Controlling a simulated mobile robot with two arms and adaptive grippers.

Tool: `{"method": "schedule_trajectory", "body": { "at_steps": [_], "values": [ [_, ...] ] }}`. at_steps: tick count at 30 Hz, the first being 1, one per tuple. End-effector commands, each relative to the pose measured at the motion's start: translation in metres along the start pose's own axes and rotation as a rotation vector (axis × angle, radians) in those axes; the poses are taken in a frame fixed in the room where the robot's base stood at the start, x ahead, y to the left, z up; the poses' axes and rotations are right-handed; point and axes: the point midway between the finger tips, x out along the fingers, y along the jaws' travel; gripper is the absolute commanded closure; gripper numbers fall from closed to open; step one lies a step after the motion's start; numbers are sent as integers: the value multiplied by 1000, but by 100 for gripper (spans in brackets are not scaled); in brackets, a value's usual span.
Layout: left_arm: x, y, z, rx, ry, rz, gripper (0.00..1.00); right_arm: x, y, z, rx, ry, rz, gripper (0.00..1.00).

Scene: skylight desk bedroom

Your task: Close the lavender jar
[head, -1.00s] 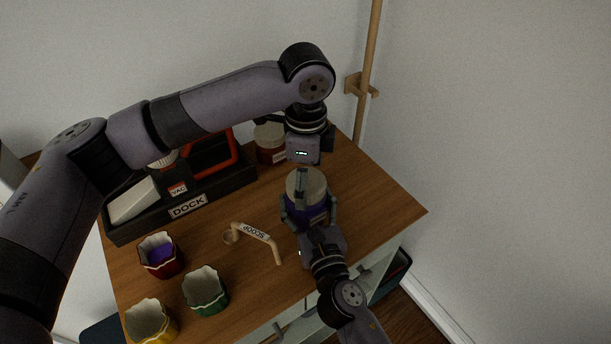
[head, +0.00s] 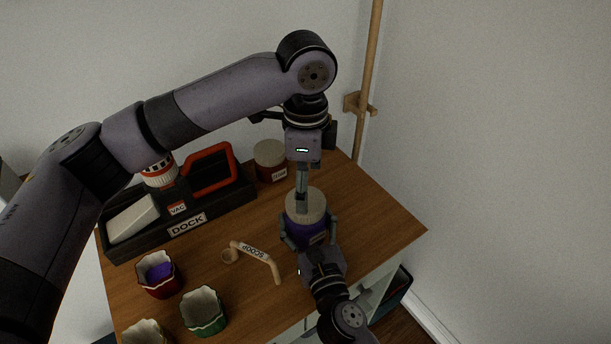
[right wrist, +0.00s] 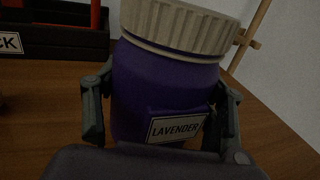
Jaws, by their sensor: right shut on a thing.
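The lavender jar (head: 296,234) is purple and stands upright on the desk; the right wrist view shows its LAVENDER label (right wrist: 176,127). A ribbed beige lid (right wrist: 185,25) sits on its mouth; the lid also shows in the head view (head: 316,203). My right gripper (head: 309,247) is shut around the jar's body, one finger on each side. My left gripper (head: 302,207) points down over the lid from above. Its fingers are seen edge-on, so their opening and any contact with the lid are unclear.
A black DOCK tray (head: 225,204) with a red-handled tool stands at the back left. A scoop (head: 262,252) lies left of the jar. Red (head: 159,285), green (head: 204,318) and yellow (head: 146,335) cups stand at front left. A red lidded jar (head: 271,168) is behind.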

Motion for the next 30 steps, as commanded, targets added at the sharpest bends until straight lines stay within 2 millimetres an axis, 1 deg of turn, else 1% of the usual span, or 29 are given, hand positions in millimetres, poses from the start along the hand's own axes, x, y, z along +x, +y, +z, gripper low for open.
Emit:
{"method": "schedule_trajectory", "body": {
  "at_steps": [5, 9, 12, 15, 19, 30],
  "values": [
    [-12, -2, 0, -209, -1, -6, 19, 0, 0, 0, 1, 0, 0, 100],
    [-22, -1, 0, -421, 0, -6, 19, 0, 0, 0, 1, 0, 0, 100],
    [-27, -1, 0, -549, -1, -5, 19, 0, 0, 0, 1, 0, 0, 100],
    [-31, -1, 0, -641, 0, -3, 19, 0, 0, 0, 1, 0, 0, 100],
    [-33, -1, 0, -699, 1, -2, 19, 0, 0, 0, 1, 0, 0, 100],
    [-32, 0, 0, -705, 1, -1, 19, 0, 0, 0, 1, 0, 1, 100]
  ]
}}
